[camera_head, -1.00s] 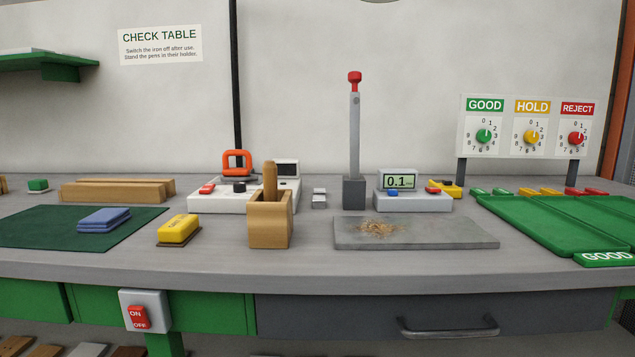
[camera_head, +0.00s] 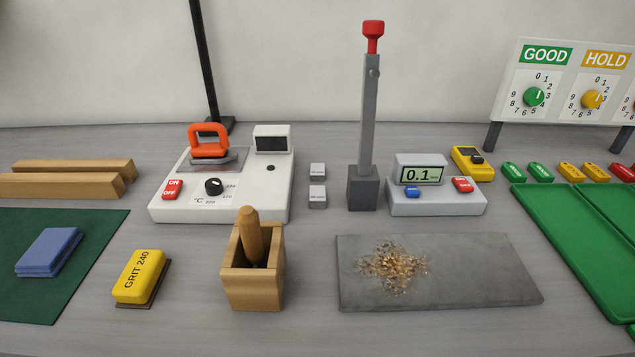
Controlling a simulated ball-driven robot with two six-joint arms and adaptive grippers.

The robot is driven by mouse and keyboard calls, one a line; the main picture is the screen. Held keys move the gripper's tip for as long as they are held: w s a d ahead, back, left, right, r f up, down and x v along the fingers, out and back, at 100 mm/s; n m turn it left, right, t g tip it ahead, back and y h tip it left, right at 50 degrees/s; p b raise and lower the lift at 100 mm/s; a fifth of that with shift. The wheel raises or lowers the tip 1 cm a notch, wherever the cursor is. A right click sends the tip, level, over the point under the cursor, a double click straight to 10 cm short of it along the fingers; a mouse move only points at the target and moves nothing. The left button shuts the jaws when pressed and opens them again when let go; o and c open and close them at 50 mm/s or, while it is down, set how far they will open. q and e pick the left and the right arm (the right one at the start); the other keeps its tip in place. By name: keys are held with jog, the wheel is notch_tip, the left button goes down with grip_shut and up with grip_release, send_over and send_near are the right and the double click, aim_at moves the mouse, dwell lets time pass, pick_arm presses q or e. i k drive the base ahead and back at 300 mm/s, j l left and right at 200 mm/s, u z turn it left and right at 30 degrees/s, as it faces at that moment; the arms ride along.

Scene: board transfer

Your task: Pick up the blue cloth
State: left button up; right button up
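The blue cloth (camera_head: 48,250) is a folded, layered pad. It lies flat on the dark green mat (camera_head: 28,300) at the left of the table in the head view. Nothing is touching it from above. Neither of my grippers shows in this view, so their state and their distance from the cloth are hidden.
Right of the cloth are a yellow grit 240 block (camera_head: 138,276) and a wooden holder (camera_head: 253,278) with a handle in it. A grey slab (camera_head: 490,272) bears shavings (camera_head: 394,267). Behind stand wooden bars (camera_head: 60,185), an iron station (camera_head: 270,205) and a post (camera_head: 367,120).

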aim_at(46, 257)
jog(key=u, duration=1.5)
